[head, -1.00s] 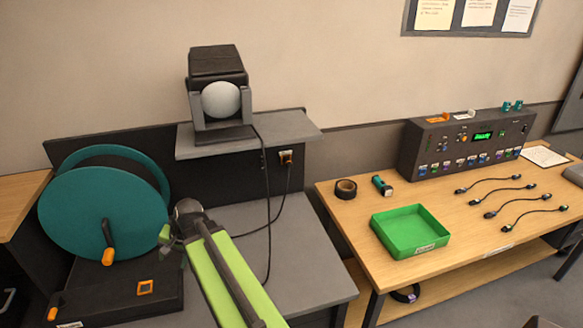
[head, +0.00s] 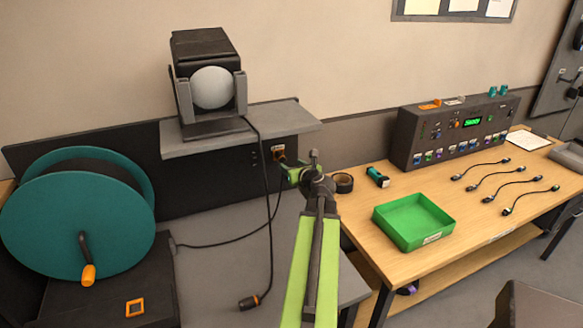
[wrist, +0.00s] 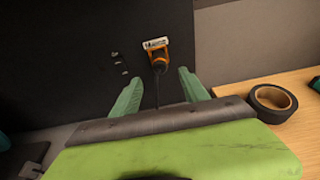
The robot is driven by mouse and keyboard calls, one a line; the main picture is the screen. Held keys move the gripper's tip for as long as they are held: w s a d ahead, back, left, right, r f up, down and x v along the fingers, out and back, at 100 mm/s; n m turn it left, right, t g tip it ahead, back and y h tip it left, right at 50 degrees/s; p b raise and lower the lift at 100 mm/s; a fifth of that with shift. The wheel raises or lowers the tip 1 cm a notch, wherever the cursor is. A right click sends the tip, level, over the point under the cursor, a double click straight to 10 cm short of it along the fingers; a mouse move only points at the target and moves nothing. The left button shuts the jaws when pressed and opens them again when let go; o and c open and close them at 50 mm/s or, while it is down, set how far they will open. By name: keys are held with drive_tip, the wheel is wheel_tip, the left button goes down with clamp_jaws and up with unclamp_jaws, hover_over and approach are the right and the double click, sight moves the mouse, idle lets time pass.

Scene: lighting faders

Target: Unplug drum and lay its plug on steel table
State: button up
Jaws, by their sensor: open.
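The teal drum (head: 60,220) stands at the left with an orange-tipped crank. A dark cable runs from its base over the grey steel table (head: 210,275) and up toward the wall socket. An orange and black plug (head: 279,152) sits in that socket; it also shows in the wrist view (wrist: 159,60). My gripper (head: 300,170) is near the socket, partly hiding the cable below it. In the wrist view its two green fingers are open and empty, one on each side of the plug's line, with the plug beyond their tips.
A lamp (head: 210,85) stands on a grey shelf (head: 240,130) above. Its cable hangs down to a loose plug (head: 250,302) at the steel table's front. Right, a wooden table (head: 475,215) holds black tape (head: 343,183), a green tray (head: 414,236) and a control desk (head: 408,135).

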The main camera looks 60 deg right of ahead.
sight(283, 160)
drive_tip(key=b+x, duration=0.2)
drive_tip(key=x, duration=0.7)
drive_tip(key=shift+f, duration=0.1)
drive_tip(key=shift+s+a, duration=0.1)
clamp_jaws()
drive_tip(key=shift+s+a, duration=0.1)
drive_tip(key=shift+s+a, duration=0.6)
drive_tip(key=shift+s, duration=0.3)
drive_tip(key=shift+s+a, duration=0.65)
drive_tip(key=shift+s, duration=0.25)
